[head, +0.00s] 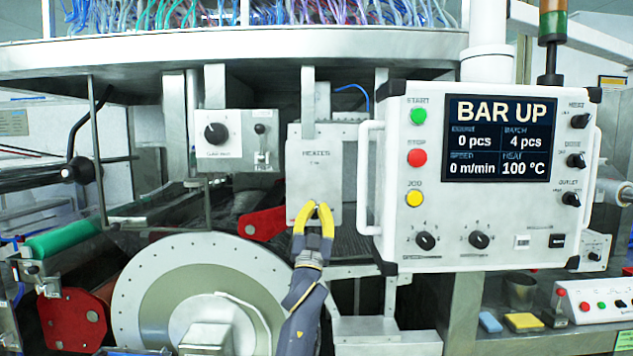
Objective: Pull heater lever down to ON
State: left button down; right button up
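The grey heater box (315,160), with a small "HEATER" label on its front, hangs in the middle of the head view. My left gripper (315,207), with yellow fingers, reaches up from below in front of the box's lower edge. Its fingertips are close together at the top, with a gap between the fingers lower down. I cannot tell whether something small is between the tips. No heater lever shows clearly; the gripper covers part of the box's lower front. My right gripper is not in view.
A white control panel (480,225) with a side handle stands close right of the gripper; its screen (500,137) reads BAR UP and 100 °C. A red arm (264,222) and a large round drum (160,290) are at left. A knob box (219,140) hangs left of the heater.

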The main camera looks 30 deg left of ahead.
pick_arm(q)
jog(key=w+f+v, duration=0.1)
jog(key=v, duration=0.8)
jog(key=shift+s+a+f, duration=0.2)
jog(key=shift+a+f, duration=0.05)
jog(key=shift+f, duration=0.2)
